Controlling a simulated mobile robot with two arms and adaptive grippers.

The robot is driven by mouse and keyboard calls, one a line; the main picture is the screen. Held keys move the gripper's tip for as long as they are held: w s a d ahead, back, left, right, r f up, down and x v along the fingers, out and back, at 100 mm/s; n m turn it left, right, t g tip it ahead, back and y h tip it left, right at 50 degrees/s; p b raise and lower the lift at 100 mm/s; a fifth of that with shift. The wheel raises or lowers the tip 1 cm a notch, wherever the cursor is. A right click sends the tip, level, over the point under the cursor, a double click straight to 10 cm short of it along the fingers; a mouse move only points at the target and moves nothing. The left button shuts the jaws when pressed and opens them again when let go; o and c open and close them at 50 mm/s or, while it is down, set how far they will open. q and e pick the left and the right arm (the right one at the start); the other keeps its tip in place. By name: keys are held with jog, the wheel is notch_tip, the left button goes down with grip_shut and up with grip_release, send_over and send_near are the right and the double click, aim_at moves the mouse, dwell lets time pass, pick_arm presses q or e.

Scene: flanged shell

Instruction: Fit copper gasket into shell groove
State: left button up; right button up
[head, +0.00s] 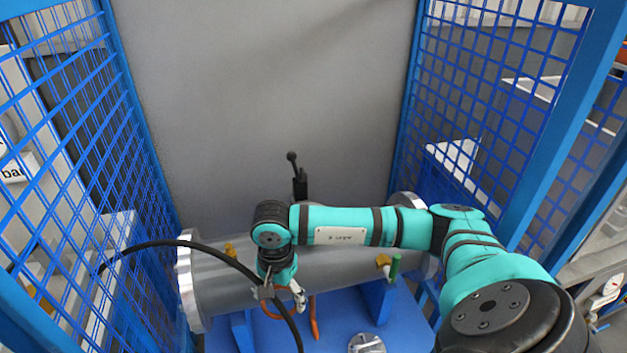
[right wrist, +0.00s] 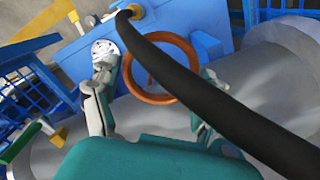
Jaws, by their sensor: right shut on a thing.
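The flanged shell (head: 335,262) is a grey metal cylinder lying sideways, with a flange (head: 188,280) at its left end and another at its right. My right gripper (head: 283,297) points down at the front of the shell, left of its middle. It is shut on the copper gasket (head: 268,314), a thin orange-brown ring. In the right wrist view the gasket (right wrist: 152,98) shows as a ring between the fingers (right wrist: 155,72). A black hose covers part of it and of the right finger, so the contact is partly hidden. The groove is not visible. My left gripper is not in view.
The black hose (head: 200,246) arches across the shell's left half and past my right gripper. A blue stand (head: 340,320) carries the shell. A green-handled fitting (head: 395,266) sits right. Blue mesh panels (head: 75,110) flank both sides.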

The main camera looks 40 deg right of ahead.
jog(key=w+d+r+m, duration=0.2)
jog(key=d+r+m, duration=0.2)
jog(key=m, duration=0.3)
jog(key=w+d+r+m+p, duration=0.1)
jog(key=w+d+r+m, duration=0.2)
jog(key=d+r+m, duration=0.2)
jog(key=w+d+r+m+p, duration=0.1)
jog(key=w+d+r+m, duration=0.2)
jog(key=m, duration=0.6)
jog(key=shift+w+d+r+m, duration=0.1)
jog(key=shift+d+r+m, duration=0.2)
jog(key=shift+d+r, duration=0.45)
jog(key=m, duration=0.1)
jog(key=d+r+m, duration=0.1)
jog(key=d+m, duration=0.1)
jog(key=shift+w+d+r+p, duration=0.2)
jog(key=shift+w+r+p, duration=0.05)
jog(key=shift+p, duration=0.1)
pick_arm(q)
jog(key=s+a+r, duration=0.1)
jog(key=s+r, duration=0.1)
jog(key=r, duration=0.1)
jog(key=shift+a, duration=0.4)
pick_arm(e)
jog(key=shift+d+r+m, duration=0.4)
jog(key=shift+m, duration=0.5)
